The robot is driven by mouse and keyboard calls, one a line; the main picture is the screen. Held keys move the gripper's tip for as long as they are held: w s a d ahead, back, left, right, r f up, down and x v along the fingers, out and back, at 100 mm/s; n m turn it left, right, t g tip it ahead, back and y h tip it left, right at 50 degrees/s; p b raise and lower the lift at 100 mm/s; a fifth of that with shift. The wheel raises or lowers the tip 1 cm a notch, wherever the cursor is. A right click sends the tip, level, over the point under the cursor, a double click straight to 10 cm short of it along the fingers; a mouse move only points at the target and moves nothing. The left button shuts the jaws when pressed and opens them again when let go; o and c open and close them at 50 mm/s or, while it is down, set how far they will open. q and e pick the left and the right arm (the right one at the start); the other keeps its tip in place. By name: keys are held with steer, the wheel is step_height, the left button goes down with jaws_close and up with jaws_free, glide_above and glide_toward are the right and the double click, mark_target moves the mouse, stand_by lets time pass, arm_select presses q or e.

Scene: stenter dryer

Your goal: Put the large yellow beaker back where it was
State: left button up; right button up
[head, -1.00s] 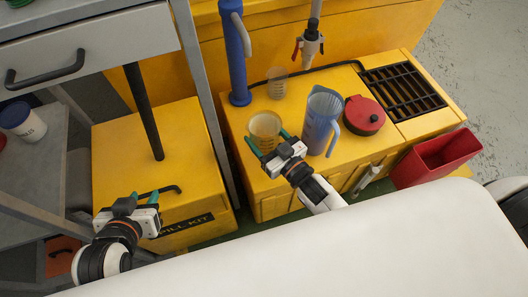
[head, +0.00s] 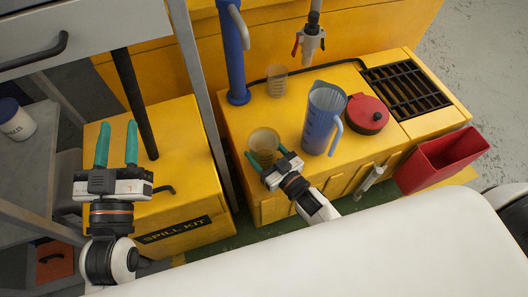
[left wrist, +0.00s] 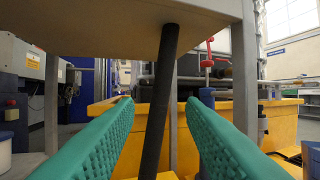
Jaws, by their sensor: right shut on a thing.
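The large yellow beaker (head: 263,141) is a see-through amber cup near the front left corner of the yellow cabinet top. My right gripper (head: 268,156) is shut on it, with a green finger at each side. The gripper body hides its lower front, and I cannot tell whether its base touches the top. My left gripper (head: 117,128) is open and empty above the yellow spill kit box. In the left wrist view its two green fingers (left wrist: 156,112) stand wide apart, with a black post (left wrist: 160,95) showing between them.
A blue jug (head: 322,118) and a red can (head: 366,114) stand right of the beaker. A small clear beaker (head: 277,82) stands behind, near a blue column (head: 235,55). A drain grate (head: 405,87) and a red bin (head: 440,160) are at the right. A grey frame post (head: 203,100) stands between my grippers.

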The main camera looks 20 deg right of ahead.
arm_select(q)
steer(key=shift+r, duration=0.2)
steer(key=shift+r+t, duration=0.1)
steer(key=shift+t, duration=0.2)
arm_select(e)
steer(key=shift+f, duration=0.15)
steer(key=o, duration=1.1)
arm_select(q)
steer(key=shift+s+r, duration=0.1)
steer(key=shift+r, duration=0.05)
arm_select(e)
steer(key=shift+o, duration=0.2)
arm_select(q)
step_height(320, 180, down, 9)
steer(key=a+g+y+p, duration=0.1)
steer(key=g+y+p, duration=0.1)
steer(key=g, duration=0.4)
steer(key=shift+s+a+g, duration=0.3)
steer(key=shift+s+g, duration=0.05)
steer(key=shift+g, duration=0.05)
arm_select(e)
steer(key=v, duration=1.2)
